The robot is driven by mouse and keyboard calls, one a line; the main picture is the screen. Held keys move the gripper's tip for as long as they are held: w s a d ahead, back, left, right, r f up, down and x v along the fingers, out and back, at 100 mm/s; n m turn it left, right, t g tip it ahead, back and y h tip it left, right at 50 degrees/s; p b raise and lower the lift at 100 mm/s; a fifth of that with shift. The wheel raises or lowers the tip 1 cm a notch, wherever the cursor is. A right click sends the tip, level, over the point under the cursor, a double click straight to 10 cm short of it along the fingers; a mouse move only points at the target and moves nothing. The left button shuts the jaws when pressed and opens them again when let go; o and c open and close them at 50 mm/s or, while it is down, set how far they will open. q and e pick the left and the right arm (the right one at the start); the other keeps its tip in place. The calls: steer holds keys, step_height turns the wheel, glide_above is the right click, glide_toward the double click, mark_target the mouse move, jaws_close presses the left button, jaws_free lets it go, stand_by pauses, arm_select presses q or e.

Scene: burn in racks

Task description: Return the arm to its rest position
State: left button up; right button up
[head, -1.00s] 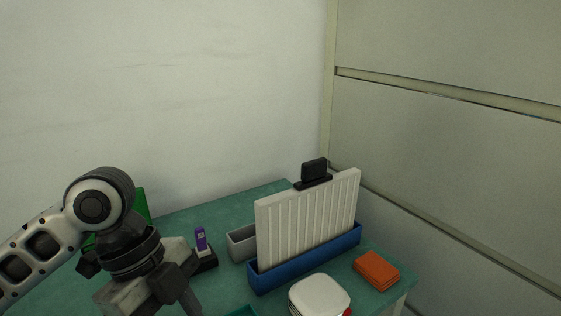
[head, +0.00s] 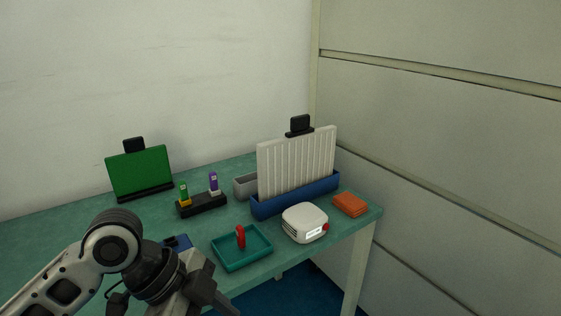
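My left arm comes in from the lower left in the head view. Its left gripper (head: 222,300) is at the bottom of the picture, in front of the table's near edge. The fingers are dark and seen from behind, so I cannot tell whether they are open or shut, and no held object shows. My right arm and gripper are not in view.
The green table (head: 225,170) holds a green panel (head: 140,170), a black holder (head: 203,206) with two small sticks, a teal tray (head: 262,255) with a red piece, a white device (head: 304,222), a white ribbed rack (head: 296,162) in a blue base, and an orange block (head: 350,204).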

arm_select(q)
step_height(320, 180, down, 10)
steer(key=w+d+n+t+h, duration=0.1)
steer(key=d+n+t+h, duration=0.15)
steer(key=n+t, duration=0.5)
steer(key=s+a+f+n+t+y, duration=0.3)
steer(key=s+a+f+n+y, duration=0.3)
steer(key=s+a+f+n, duration=0.1)
steer(key=shift+a+f+n, duration=0.4)
steer(key=shift+f+n, duration=0.15)
steer(key=shift+n, duration=0.6)
